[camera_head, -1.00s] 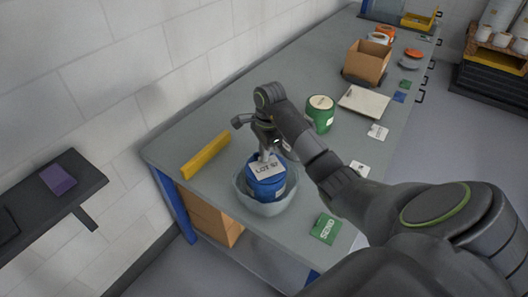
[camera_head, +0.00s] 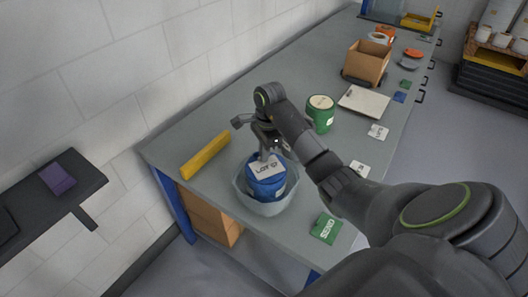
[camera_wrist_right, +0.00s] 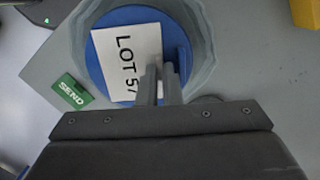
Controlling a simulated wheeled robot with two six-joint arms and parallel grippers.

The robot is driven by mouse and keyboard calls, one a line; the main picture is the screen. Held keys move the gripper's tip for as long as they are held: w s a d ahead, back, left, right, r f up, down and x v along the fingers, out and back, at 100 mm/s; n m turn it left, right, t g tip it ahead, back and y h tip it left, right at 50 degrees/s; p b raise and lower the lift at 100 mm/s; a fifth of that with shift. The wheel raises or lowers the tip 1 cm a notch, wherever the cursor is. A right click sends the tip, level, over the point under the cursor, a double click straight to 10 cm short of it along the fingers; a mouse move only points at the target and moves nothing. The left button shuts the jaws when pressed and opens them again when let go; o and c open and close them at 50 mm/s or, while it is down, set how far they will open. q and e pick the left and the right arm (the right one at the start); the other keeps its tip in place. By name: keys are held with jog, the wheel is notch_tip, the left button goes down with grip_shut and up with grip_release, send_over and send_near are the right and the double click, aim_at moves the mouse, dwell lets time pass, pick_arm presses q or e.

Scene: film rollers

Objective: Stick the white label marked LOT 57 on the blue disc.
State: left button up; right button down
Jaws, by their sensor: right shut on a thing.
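The white label marked LOT 57 (camera_head: 262,170) is over the top of the blue disc (camera_head: 269,188). In the right wrist view the label (camera_wrist_right: 122,66) lies across the left and middle of the disc's blue face (camera_wrist_right: 178,30). Whether it is pressed flat or slightly above the face, I cannot tell. My right gripper (camera_head: 265,154) is shut on the label's edge; its fingers (camera_wrist_right: 163,72) cover part of the print in the wrist view. The disc sits in a grey bowl (camera_head: 241,187). My left gripper is not in view.
A green SEND card (camera_head: 326,229) lies right of the bowl. A yellow bar (camera_head: 205,156) lies to its left. A green tub (camera_head: 320,114), a pale board (camera_head: 364,102) and a cardboard box (camera_head: 366,63) stand farther back. Bare grey table (camera_head: 215,108) lies behind the arm.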

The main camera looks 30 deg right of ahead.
jog(key=shift+s+f, duration=0.1)
jog(key=shift+f, duration=0.05)
jog(key=c, duration=1.5)
grip_release()
jog(key=shift+s, duration=0.1)
jog(key=o, duration=0.4)
jog(key=shift+w+r+p, duration=0.25)
jog(key=shift+r+p, duration=0.05)
jog(key=shift+r, duration=0.35)
jog(key=shift+r+p, duration=0.8)
jog(key=shift+r, duration=0.95)
jog(key=shift+r+p, duration=1.1)
jog(key=shift+r, duration=0.1)
